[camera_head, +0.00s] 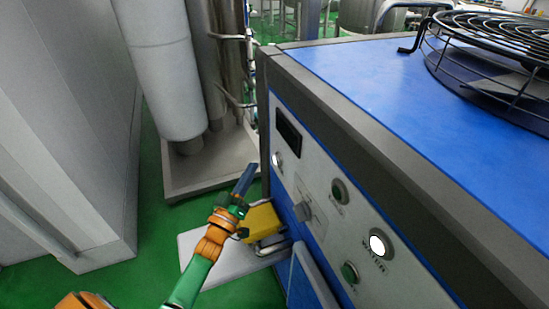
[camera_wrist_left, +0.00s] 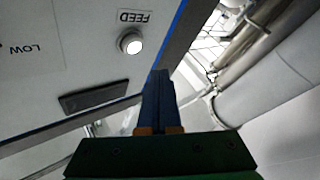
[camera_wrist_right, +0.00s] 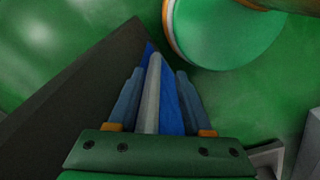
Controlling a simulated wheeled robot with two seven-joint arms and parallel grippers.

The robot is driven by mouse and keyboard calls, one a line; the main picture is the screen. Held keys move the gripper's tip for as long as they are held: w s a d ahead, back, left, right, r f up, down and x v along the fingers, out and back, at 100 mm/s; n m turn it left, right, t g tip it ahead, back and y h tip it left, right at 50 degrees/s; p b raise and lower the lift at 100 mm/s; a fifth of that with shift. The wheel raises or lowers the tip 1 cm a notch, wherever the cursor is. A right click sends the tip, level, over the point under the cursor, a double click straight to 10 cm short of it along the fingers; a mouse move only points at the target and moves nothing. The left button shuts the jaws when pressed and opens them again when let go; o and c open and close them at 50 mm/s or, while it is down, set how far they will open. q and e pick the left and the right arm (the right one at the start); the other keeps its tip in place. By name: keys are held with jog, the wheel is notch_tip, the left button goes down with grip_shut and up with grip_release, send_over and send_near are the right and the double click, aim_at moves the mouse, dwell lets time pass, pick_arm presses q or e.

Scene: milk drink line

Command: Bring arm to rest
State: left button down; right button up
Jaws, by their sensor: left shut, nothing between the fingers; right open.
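My left gripper (camera_head: 244,180) is shut and empty, held in front of the blue and grey machine's control panel (camera_head: 325,235). Its fingers also show pressed together in the left wrist view (camera_wrist_left: 158,98). There they are apart in the picture from a lit round white lamp (camera_wrist_left: 131,43) marked FEED and a dark display (camera_wrist_left: 95,96). My right gripper (camera_wrist_right: 158,85) is open in the right wrist view. A grey bar and a blue surface show between its fingers; I cannot tell how far beyond they lie. The right gripper is not clearly seen in the head view.
A black wire guard (camera_head: 490,45) sits on the blue top. A large grey cabinet (camera_head: 65,130) stands left, a white pipe (camera_head: 165,75) behind. Green floor lies between.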

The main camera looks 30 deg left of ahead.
pick_arm(q)
jog(key=shift+s+a, duration=1.05)
jog(key=shift+s, duration=0.15)
